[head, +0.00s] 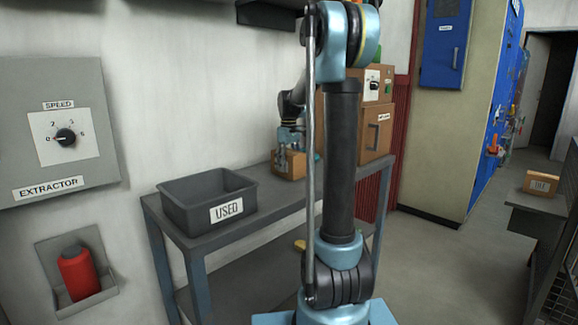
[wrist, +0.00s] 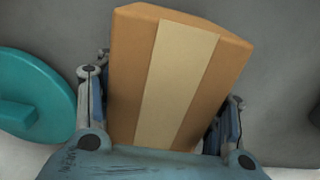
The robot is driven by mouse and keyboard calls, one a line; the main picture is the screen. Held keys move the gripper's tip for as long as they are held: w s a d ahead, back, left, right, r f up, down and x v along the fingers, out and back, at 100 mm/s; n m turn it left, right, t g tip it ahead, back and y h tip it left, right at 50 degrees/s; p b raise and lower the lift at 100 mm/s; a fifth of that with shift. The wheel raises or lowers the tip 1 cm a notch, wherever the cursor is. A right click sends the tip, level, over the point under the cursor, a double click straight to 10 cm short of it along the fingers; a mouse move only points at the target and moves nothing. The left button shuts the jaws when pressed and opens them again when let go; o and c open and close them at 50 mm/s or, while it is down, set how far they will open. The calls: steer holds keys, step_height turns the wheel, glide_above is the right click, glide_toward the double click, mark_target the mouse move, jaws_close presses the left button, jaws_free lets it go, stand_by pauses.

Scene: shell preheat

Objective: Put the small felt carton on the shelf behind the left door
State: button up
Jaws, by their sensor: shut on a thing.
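My gripper (head: 289,148) is at the back of the bench and shut on a small orange-brown carton (head: 291,167). In the wrist view the carton (wrist: 128,75) fills the space between my gripper's fingers (wrist: 165,110), with a pale strip along it. No name is readable on it, and I cannot tell whether it touches the bench. A brown cabinet (head: 374,118) stands on the bench to its right. The cabinet's right-hand door (head: 378,137) with a dark handle looks shut. My arm hides the cabinet's left part, so no left door shows clearly.
A grey bin (head: 172,211) marked USED stands on the left of the bench (head: 205,243). A teal round object (wrist: 35,95) lies beside the carton in the wrist view. Another labelled carton (head: 540,182) sits on a stand at right. Open floor (head: 450,270) lies between.

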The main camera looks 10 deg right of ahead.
steer(key=o, duration=1.2)
